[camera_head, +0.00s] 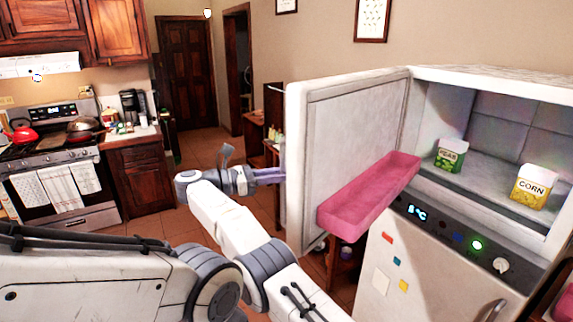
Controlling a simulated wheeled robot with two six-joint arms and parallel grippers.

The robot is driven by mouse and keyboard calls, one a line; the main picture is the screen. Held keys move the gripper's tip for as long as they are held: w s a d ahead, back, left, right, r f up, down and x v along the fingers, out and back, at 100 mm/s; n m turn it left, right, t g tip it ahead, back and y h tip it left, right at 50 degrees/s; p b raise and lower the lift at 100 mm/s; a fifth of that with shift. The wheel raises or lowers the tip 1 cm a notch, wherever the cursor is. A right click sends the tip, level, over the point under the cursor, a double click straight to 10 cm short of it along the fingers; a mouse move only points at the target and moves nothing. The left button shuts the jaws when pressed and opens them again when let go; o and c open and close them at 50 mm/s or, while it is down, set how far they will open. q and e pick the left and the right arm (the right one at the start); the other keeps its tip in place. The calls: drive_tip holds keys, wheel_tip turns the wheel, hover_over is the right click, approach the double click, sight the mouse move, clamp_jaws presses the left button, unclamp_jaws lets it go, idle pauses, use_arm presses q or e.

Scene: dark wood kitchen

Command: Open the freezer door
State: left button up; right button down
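The white freezer door (347,140) stands swung wide open on the left of the freezer compartment (485,135), with a pink shelf bin (370,190) on its inner face. My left gripper (271,176) is just left of the door's free edge, pointing right toward the door's outer side. Its finger ends reach the door edge in the picture; contact cannot be told. The fingers look close together, but their opening is unclear. The outer face and handle of the freezer door are hidden. My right gripper is out of view.
A green peas box (451,155) and a yellow corn box (533,187) stand inside the freezer. Below is a control panel (450,238) and the closed lower door (420,280). A stove (55,165) and counter stand at left. Tiled floor (205,150) is clear behind my arm.

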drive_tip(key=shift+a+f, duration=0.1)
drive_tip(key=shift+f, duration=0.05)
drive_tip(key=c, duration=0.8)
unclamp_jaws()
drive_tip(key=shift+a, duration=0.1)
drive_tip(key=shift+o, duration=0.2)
